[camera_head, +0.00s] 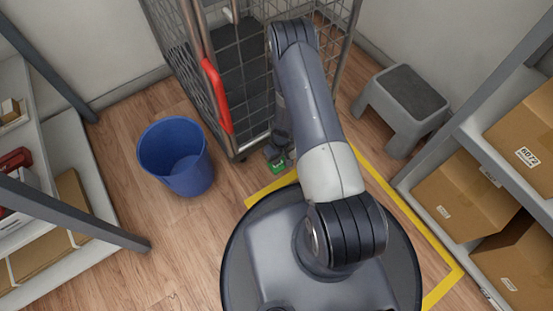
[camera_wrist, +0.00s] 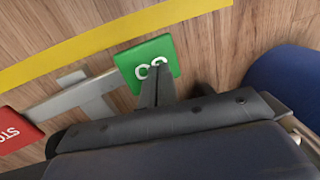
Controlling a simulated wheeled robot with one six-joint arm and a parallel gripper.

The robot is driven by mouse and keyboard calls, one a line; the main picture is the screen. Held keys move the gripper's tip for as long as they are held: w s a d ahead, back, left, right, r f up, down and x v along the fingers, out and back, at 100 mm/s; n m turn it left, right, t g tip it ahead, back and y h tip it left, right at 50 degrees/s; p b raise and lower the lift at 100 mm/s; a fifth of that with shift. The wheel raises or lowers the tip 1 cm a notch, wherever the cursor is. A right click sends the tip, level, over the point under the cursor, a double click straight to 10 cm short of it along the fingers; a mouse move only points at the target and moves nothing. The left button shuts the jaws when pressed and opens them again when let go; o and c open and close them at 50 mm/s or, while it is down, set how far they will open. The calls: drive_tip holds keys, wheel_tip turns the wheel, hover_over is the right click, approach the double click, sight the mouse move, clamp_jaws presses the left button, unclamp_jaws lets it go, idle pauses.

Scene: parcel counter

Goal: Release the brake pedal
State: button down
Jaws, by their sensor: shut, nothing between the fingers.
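The brake pedal is a bar with a green end (camera_wrist: 147,60) marked "GO" in white letters, partly covered, and a red end (camera_wrist: 18,130) with "STO" visible. A grey bar (camera_wrist: 70,100) joins the two ends. In the head view the green end (camera_head: 276,168) shows low at the front of the wire roll cage (camera_head: 245,75); the red end is not visible there. My gripper (camera_wrist: 157,72) is shut and empty, its fingertips over the lower part of the green end. I cannot tell whether they touch it. In the head view my arm hides part of the cage.
A blue bin (camera_head: 176,157) stands left of the cage. A grey step stool (camera_head: 405,98) stands to its right. Shelves with cardboard boxes (camera_head: 467,195) are at the right. A yellow line (camera_head: 410,215) marks the wood floor around my base.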

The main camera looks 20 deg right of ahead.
wheel_tip(320, 180, up, 14)
drive_tip(key=a+p, duration=0.2)
drive_tip(key=p, duration=0.4)
drive_tip(key=shift+s, duration=0.35)
drive_tip(key=shift+f, duration=0.2)
drive_tip(key=f+b, duration=0.2)
drive_tip(key=f, duration=0.2)
drive_tip(key=d+f+b, duration=0.1)
drive_tip(key=f, duration=0.4)
drive_tip(key=d+f+b, duration=0.1)
drive_tip(key=f+b, duration=0.1)
drive_tip(key=f, duration=0.2)
drive_tip(key=shift+w+f+b, duration=0.35)
drive_tip(key=shift+s+a, duration=0.1)
